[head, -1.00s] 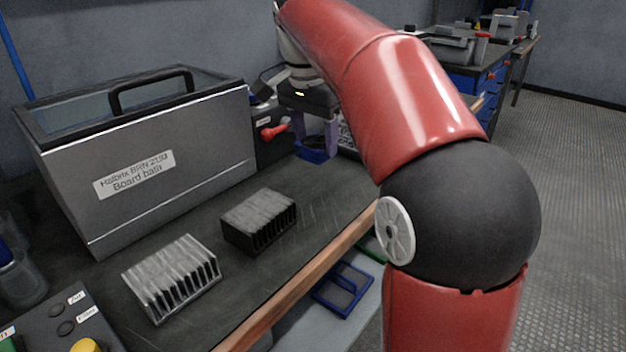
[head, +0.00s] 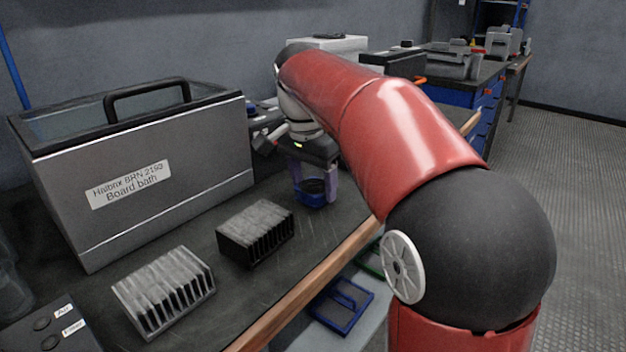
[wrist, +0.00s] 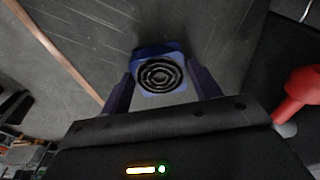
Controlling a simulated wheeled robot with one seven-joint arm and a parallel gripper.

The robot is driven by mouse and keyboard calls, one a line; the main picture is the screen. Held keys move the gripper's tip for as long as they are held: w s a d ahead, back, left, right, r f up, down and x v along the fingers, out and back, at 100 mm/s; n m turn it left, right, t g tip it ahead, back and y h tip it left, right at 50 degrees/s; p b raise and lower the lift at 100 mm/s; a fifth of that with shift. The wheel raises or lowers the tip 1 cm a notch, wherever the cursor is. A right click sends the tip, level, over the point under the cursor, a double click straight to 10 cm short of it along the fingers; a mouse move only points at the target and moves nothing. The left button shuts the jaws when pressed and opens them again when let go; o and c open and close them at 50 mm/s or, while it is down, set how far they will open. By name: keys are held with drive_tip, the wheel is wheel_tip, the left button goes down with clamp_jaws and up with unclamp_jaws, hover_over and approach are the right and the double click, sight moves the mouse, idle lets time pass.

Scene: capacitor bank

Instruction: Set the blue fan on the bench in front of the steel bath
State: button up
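The blue fan (head: 314,196) is between the fingertips of my gripper (head: 315,183), near the bench's right part. In the wrist view, the fan (wrist: 158,74) shows its dark round grille, with one finger of my gripper (wrist: 162,80) at each side of it. The gripper is shut on it. Whether the fan touches the bench or hangs just above it, I cannot tell. The steel bath (head: 150,185), a box labelled "Board bath" with a black-handled lid, stands at the left on the bench (head: 330,222). The fan is right of the bath's right end.
Two finned heat sinks, one light (head: 163,292) and one dark (head: 255,233), lie in front of the bath. A control box (head: 50,330) is at the near left. A red lever (wrist: 300,92) shows in the wrist view. Bare bench lies between the dark heat sink and the front edge.

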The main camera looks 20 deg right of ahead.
sight(307, 191)
drive_tip(key=shift+o, duration=1.1)
wheel_tip(307, 191, up, 12)
drive_tip(key=s+a+p, duration=0.1)
drive_tip(key=p, duration=0.2)
drive_tip(key=shift+a+p, duration=0.2)
drive_tip(key=shift+p, duration=0.15)
drive_tip(key=shift+s, duration=0.1)
